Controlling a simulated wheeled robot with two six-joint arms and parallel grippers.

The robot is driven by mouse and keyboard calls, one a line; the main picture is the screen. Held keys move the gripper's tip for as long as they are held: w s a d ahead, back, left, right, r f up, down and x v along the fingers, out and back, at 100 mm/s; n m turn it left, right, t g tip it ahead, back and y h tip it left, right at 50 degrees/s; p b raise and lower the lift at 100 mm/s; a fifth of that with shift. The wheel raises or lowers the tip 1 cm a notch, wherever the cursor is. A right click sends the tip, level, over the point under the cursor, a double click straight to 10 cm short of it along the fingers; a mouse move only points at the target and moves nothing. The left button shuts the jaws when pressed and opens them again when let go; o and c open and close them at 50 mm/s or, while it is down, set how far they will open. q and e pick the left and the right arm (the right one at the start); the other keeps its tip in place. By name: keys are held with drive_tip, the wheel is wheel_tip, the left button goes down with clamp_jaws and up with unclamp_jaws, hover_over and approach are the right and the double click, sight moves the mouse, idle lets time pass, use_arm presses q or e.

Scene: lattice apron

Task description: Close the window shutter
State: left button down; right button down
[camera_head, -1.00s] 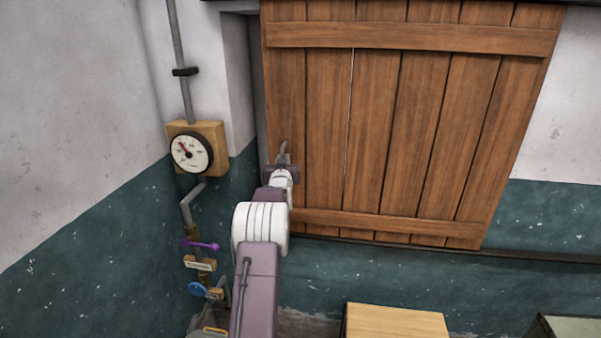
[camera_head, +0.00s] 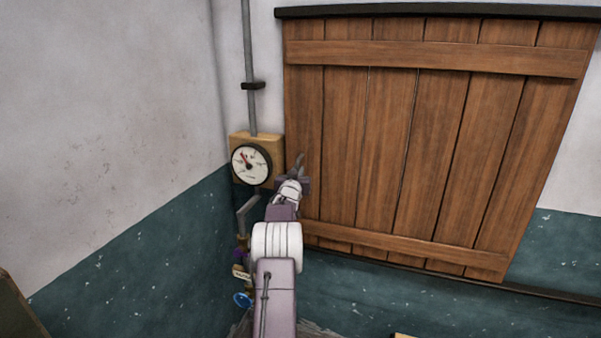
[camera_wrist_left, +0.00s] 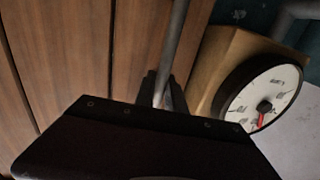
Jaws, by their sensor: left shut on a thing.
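The window shutter (camera_head: 387,150) is a panel of brown upright planks with a cross batten at top and bottom. It lies about flat over the opening, under a dark top rail. My left gripper (camera_head: 299,180) is at its left edge, shut on a grey bar-shaped handle (camera_head: 300,160). In the left wrist view the handle (camera_wrist_left: 177,45) runs down between the fingers (camera_wrist_left: 158,92) in front of the planks (camera_wrist_left: 80,50). My own arm and fingers hide the handle's lower part. My right gripper is not in view.
A round gauge (camera_head: 250,165) on a wooden board sits close left of my left gripper, with a pipe (camera_head: 250,60) above it. A bent pipe and a blue valve wheel (camera_head: 242,299) are below. A dark sill (camera_head: 540,290) runs under the shutter.

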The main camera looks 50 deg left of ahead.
use_arm(q)
drive_tip(key=shift+r, duration=0.1)
drive_tip(key=c, duration=1.4)
unclamp_jaws()
drive_tip(key=shift+s+a, duration=0.1)
drive_tip(key=shift+a, duration=0.25)
drive_tip(key=shift+d+f, duration=0.1)
drive_tip(key=shift+f, duration=0.1)
drive_tip(key=shift+s+d, duration=0.15)
drive_tip(key=shift+d, duration=0.05)
drive_tip(key=b+v, duration=0.4)
drive_tip(key=v, duration=0.4)
drive_tip(key=shift+s, duration=0.3)
drive_tip(key=shift+d, duration=0.1)
